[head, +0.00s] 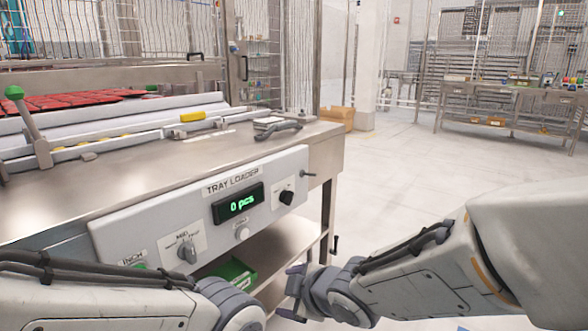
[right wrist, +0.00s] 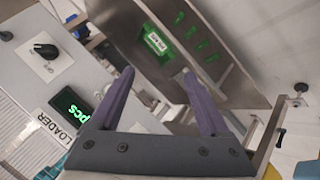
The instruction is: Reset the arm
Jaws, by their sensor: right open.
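My right gripper (head: 291,292) shows in the head view, low beside the front of the tray loader's control panel (head: 150,222). Its arm comes in from the right. In the right wrist view, the gripper (right wrist: 158,72) has its two purple fingers spread, with nothing between them. My left arm (head: 110,300) crosses the bottom left of the head view. Its gripper is not visible.
The panel carries a green "0 pcs" display (head: 238,203) and knobs. A green bin (head: 232,272) sits on the lower shelf. Red trays (head: 62,101) and a dark handheld tool (head: 278,129) lie on top. Open floor (head: 400,175) extends right, towards a far workbench (head: 510,92).

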